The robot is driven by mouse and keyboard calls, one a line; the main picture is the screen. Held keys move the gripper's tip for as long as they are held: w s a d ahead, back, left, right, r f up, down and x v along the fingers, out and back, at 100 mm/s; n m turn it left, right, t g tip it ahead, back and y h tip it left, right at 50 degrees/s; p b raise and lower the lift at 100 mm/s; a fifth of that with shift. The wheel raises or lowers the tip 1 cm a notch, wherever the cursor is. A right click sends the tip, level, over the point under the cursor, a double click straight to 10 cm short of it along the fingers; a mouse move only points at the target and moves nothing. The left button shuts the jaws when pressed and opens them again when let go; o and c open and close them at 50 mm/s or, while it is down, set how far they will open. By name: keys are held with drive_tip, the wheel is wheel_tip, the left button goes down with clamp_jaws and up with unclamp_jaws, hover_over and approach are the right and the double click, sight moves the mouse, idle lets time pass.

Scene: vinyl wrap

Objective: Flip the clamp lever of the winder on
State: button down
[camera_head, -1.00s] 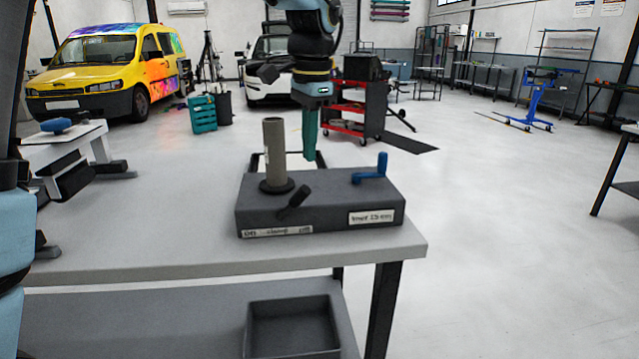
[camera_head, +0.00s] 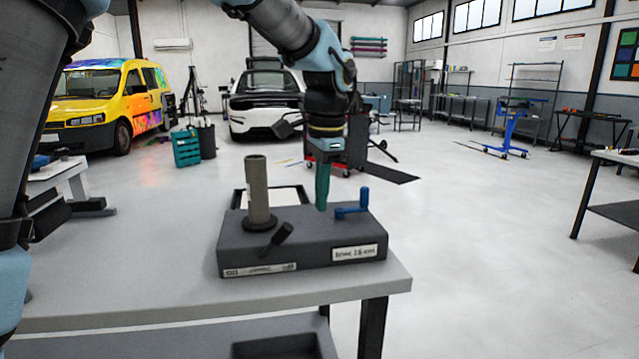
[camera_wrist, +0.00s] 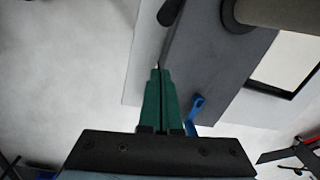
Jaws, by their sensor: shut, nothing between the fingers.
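The winder (camera_head: 301,240) is a dark grey box on the table, with a grey-brown upright post (camera_head: 258,190) on its left and a blue crank (camera_head: 352,207) on its right. Its black clamp lever (camera_head: 276,239) stands near the front edge beside the post and leans up to the right. A label strip (camera_head: 260,270) is below it. My gripper (camera_head: 322,208) points down with teal fingers shut and empty, between post and crank; contact cannot be told. In the wrist view, the fingers (camera_wrist: 158,72) are near the box's edge, with the crank (camera_wrist: 196,108) to their right and a dark handle, likely the lever (camera_wrist: 171,12), above.
The table (camera_head: 120,280) has bare room left of the winder. An open tray or frame (camera_head: 285,197) lies behind it. A dark bin (camera_head: 275,347) is on the lower shelf. Black and white equipment (camera_head: 62,205) stands at the table's far left.

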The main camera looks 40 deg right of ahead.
sight(277, 241)
drive_tip(key=shift+w+a+f+p, duration=0.2)
drive_tip(key=shift+a+f+p, duration=0.1)
drive_tip(key=shift+a+f, duration=0.35)
drive_tip(key=shift+w+a+f+p, duration=0.2)
drive_tip(key=shift+a+f+p, duration=0.1)
drive_tip(key=shift+a+f, duration=0.35)
drive_tip(key=shift+w+a+f+p, duration=0.2)
drive_tip(key=shift+a+f+p, duration=0.1)
drive_tip(key=shift+a+f, duration=0.35)
drive_tip(key=shift+d, duration=0.1)
drive_tip(key=shift+w+a+r+h, duration=0.15)
drive_tip(key=shift+a+r+h, duration=0.1)
drive_tip(key=shift+a+h, duration=0.05)
